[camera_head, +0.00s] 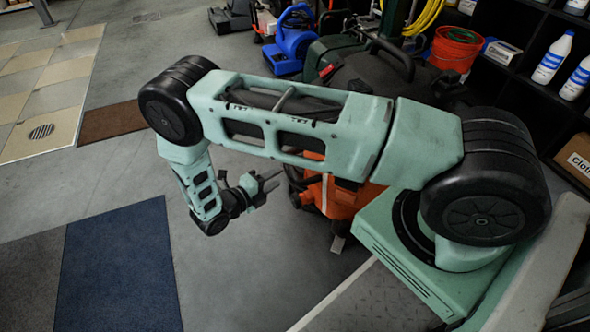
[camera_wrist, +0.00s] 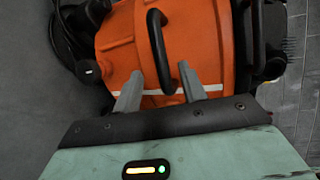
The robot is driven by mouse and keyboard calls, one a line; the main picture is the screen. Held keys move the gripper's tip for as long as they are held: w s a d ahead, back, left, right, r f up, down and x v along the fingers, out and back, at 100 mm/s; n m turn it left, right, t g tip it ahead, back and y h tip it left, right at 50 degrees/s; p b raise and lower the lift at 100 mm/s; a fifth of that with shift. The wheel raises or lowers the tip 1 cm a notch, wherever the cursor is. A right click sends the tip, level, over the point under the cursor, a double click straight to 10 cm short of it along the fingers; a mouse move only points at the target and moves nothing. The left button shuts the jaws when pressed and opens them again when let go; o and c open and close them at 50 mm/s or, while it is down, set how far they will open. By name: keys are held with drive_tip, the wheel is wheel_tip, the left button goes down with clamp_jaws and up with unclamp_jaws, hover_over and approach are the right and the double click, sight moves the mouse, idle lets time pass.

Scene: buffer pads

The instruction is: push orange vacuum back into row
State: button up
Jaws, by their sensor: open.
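The orange vacuum (camera_head: 347,196) stands on the floor beside my base in the head view, partly hidden behind my arm. In the wrist view the orange vacuum (camera_wrist: 205,45) fills the upper middle, with a black curved handle (camera_wrist: 156,45) on it and a black hose at its left. My gripper (camera_head: 270,181) is to the left of the vacuum in the head view. In the wrist view my gripper (camera_wrist: 160,88) has its two fingers apart, pointing at the orange body near the handle. Nothing is between the fingertips that I can see as held; whether they touch the vacuum I cannot tell.
A blue machine (camera_head: 291,40) and a dark machine (camera_head: 352,75) stand behind the vacuum. A red bucket (camera_head: 455,50) and shelves with white bottles (camera_head: 551,57) are at the right. A blue mat (camera_head: 117,265) lies at the left.

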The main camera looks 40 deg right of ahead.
drive_tip(key=b+x, duration=0.2)
drive_tip(key=x, duration=0.7)
drive_tip(key=shift+d, duration=0.25)
drive_tip(key=shift+c, duration=0.2)
clamp_jaws()
